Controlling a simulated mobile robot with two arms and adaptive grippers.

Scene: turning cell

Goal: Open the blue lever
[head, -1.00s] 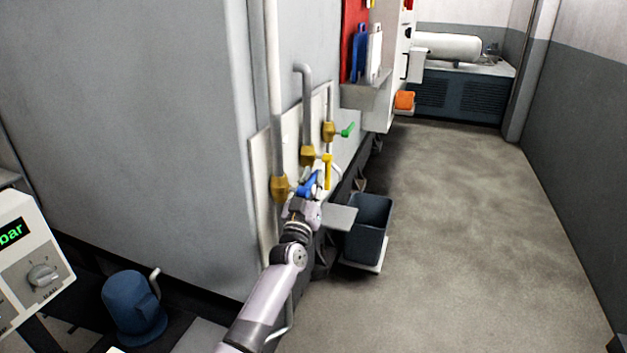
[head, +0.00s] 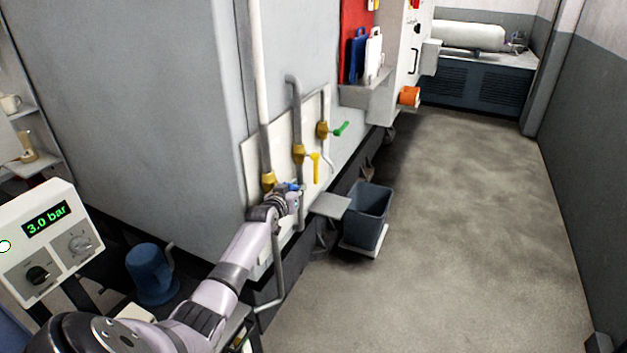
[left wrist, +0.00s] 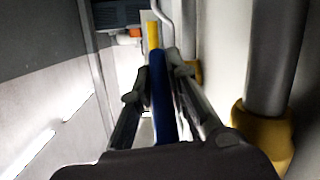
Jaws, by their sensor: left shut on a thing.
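The blue lever (head: 293,187) sticks out from the lowest, nearest yellow valve body (head: 268,181) on the white wall panel. My left gripper (head: 291,197) is at this lever and covers most of it in the head view. In the left wrist view the blue lever (left wrist: 160,100) runs lengthwise between the two fingers of my left gripper (left wrist: 157,88), which is shut on it. A yellow valve body (left wrist: 262,130) and its grey pipe stand at the right there. My right gripper is in neither view.
A yellow lever (head: 316,168) and a green lever (head: 341,129) are on valves farther along the panel. A small grey shelf (head: 331,205) and a dark bin (head: 369,213) are just right of my gripper. The floor (head: 470,230) at right is open.

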